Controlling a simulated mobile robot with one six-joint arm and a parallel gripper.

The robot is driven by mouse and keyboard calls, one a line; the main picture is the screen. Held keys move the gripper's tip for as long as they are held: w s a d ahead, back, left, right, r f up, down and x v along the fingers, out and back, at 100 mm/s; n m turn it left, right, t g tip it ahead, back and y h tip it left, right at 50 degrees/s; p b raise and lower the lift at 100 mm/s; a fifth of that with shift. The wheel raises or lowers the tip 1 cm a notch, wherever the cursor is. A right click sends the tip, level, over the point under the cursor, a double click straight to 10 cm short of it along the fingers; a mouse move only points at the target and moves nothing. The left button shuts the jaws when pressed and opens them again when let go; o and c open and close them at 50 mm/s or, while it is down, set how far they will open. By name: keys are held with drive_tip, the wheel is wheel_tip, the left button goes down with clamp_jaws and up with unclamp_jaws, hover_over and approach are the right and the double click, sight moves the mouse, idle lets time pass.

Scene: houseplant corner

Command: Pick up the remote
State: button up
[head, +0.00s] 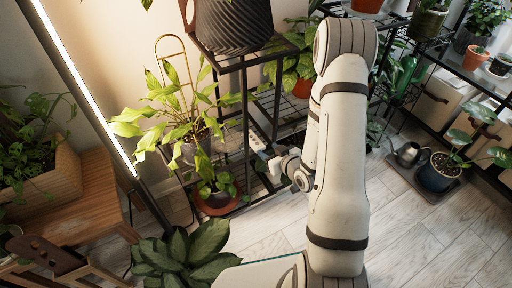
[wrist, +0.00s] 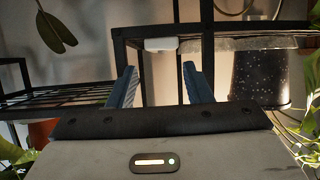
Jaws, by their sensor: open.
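My gripper (wrist: 159,72) shows in the wrist view with its two blue fingers apart and nothing between them. A small white block-like thing (wrist: 160,44) lies at the edge of a black-framed shelf, straight ahead of the gap between the fingers and apart from them. It may be the remote seen end-on; I cannot tell for sure. In the head view my arm reaches toward the black plant stand (head: 246,100), and the gripper end is small and partly hidden there.
A wire shelf (wrist: 60,97) is at left. Bare wooden floor (head: 415,240) lies at right.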

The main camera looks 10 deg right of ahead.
sight(257, 142)
drive_tip(key=b+x, duration=0.1)
drive_tip(key=x, duration=0.3)
drive_tip(key=b+x, duration=0.2)
drive_tip(key=x, duration=0.2)
drive_tip(key=shift+r, duration=0.25)
drive_tip(key=shift+c, duration=0.5)
drive_tip(key=c, duration=0.5)
drive_tip(key=shift+r, duration=0.1)
drive_tip(key=shift+c, duration=0.2)
